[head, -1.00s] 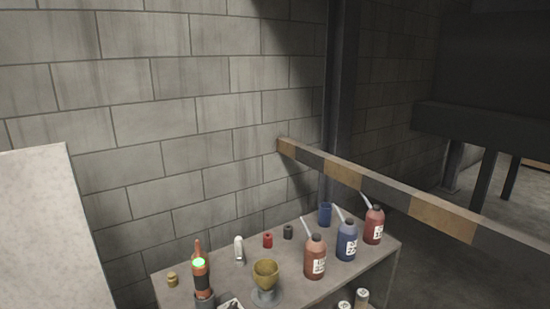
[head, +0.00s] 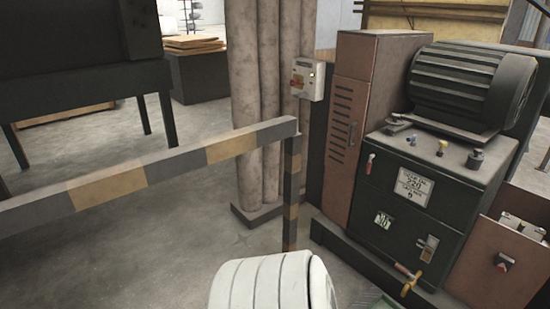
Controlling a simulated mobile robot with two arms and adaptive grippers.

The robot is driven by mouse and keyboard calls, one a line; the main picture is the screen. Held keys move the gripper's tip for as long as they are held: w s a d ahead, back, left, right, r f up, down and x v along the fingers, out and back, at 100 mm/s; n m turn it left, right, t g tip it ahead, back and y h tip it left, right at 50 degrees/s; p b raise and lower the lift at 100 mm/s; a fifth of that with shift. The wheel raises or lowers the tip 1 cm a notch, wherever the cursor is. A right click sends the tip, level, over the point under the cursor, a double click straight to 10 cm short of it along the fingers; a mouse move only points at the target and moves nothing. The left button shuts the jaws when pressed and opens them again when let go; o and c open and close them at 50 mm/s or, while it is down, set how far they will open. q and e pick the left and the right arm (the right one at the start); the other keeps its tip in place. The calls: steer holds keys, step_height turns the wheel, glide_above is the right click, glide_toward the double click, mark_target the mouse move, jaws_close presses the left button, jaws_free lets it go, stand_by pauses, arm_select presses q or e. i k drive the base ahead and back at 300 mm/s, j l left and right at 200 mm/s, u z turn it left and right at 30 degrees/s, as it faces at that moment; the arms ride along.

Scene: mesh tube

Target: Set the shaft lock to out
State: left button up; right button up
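A dark green machine cabinet (head: 432,180) stands at the right in the head view, with a finned motor (head: 468,85) on top. A small red lever (head: 370,163) is at its upper left front. A yellow handle with a red end (head: 409,282) sticks out low on the front. A pale plate with a small latch (head: 429,247) sits above that handle. I cannot tell which of these is the shaft lock, and no in or out setting can be read. Neither of my grippers is in view.
A striped barrier rail (head: 160,172) crosses from the left to a post (head: 291,190). A white ribbed cylinder (head: 262,285) is at the bottom centre. A brown locker (head: 352,130) adjoins the machine. A reddish box (head: 503,262) stands at the lower right.

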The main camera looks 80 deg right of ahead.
mark_target(501, 268)
steer(key=z, duration=4.5)
